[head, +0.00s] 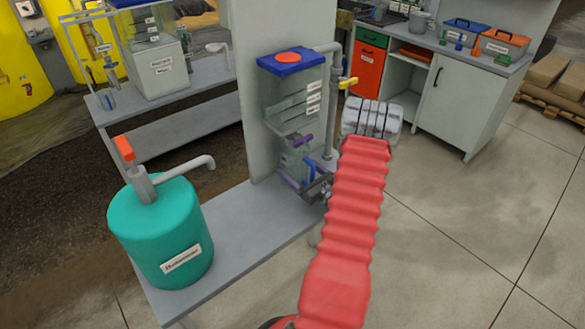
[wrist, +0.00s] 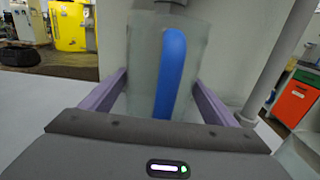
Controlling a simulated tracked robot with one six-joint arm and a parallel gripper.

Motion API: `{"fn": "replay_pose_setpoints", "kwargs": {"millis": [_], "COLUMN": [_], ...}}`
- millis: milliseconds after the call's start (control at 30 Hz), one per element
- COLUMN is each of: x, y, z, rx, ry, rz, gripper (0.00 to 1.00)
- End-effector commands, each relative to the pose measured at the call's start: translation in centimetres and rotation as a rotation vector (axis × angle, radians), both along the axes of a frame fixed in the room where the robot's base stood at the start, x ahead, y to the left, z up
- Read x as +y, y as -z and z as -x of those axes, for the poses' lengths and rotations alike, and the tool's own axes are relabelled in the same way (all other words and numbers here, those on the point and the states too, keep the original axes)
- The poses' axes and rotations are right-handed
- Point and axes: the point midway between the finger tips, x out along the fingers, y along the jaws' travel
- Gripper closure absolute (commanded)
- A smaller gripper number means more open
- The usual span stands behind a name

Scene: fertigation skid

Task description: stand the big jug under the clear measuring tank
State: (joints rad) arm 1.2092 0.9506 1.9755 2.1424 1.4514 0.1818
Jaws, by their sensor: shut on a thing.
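The clear measuring tank (head: 285,97) with a blue lid is fixed to the grey upright panel. The big jug (head: 292,160) is translucent with a blue handle and is below the tank in the head view. The jug (wrist: 145,65) fills the middle of the wrist view, its handle facing me. My gripper (head: 296,159) is shut on the jug, with its purple fingers (wrist: 160,80) along both sides. A grey outlet shows just above the jug in the wrist view. The jug's base is hidden, so I cannot tell whether it touches the shelf.
The grey bench (head: 245,225) extends below the tank. A teal drum (head: 165,235) with a pump spout stands at its left end. A grey pipe (head: 333,110) with a yellow valve handle (head: 348,83) runs beside the tank.

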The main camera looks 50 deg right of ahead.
Motion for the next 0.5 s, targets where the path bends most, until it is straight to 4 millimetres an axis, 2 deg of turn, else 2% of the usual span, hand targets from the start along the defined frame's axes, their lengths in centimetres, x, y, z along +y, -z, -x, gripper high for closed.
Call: {"fn": "replay_pose_setpoints", "kwargs": {"millis": [400, 433, 500], "x": [0.2, 0.21, 0.2], "y": [0.3, 0.35, 0.32], "z": [-0.24, -0.24, -0.23], "rx": [-0.001, -0.001, -0.001], "ry": [-0.005, -0.005, -0.005], "rz": [0.001, 0.0, 0.001], "gripper": [0.44, 0.18, 0.13]}}
